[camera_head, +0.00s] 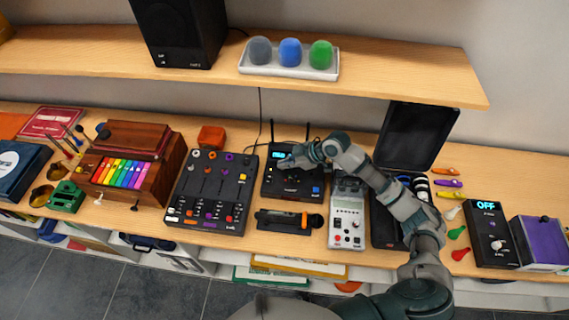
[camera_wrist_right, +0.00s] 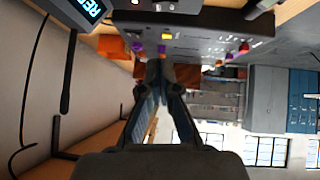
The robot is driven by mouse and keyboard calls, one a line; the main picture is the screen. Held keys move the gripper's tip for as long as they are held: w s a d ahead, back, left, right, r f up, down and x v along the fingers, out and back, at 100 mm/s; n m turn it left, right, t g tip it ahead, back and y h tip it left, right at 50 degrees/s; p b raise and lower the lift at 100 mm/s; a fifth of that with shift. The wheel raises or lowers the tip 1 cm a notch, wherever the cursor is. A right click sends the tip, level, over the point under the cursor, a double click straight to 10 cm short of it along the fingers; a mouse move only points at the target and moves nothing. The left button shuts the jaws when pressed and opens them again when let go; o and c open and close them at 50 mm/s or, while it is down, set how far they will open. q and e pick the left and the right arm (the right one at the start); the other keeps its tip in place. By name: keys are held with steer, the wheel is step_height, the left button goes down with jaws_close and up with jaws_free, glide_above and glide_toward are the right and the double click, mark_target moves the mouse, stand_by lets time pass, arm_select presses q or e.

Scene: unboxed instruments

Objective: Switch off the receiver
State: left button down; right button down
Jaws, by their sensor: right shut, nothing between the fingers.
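The receiver (camera_head: 290,187) is a black box with two upright antennas and a small lit cyan display, standing on the lower wooden shelf in the head view. In the right wrist view part of it (camera_wrist_right: 75,12) shows at the top left, with lit letters on its display. My right gripper (camera_head: 285,164) is shut and empty, over the top part of the receiver. I cannot tell whether it touches the receiver, and it hides part of the front panel. In the right wrist view its fingertips (camera_wrist_right: 158,68) are together. My left gripper is not in view.
A mixer (camera_head: 212,190) stands left of the receiver. A microphone in a black holder (camera_head: 290,221) lies in front, and a grey-white device (camera_head: 346,222) stands to the right. A black box (camera_head: 490,236) reading OFF is far right. The upper shelf (camera_head: 400,85) overhangs behind.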

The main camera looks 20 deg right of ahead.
steer(key=p, duration=0.1)
glide_above(268, 177)
steer(key=d, duration=0.2)
steer(key=f, duration=0.3)
steer(key=s+f, duration=0.1)
steer(key=f, duration=0.1)
steer(key=shift+a+f, duration=0.15)
steer(key=shift+a, duration=0.1)
step_height(268, 177, down, 2)
steer(key=shift+w+f, duration=0.15)
steer(key=shift+f, duration=0.05)
steer(key=shift+a+f+p, duration=0.1)
steer(key=shift+f+p, duration=0.2)
steer(key=shift+f, duration=0.25)
steer(key=shift+d+f, duration=0.2)
steer(key=shift+f, duration=0.1)
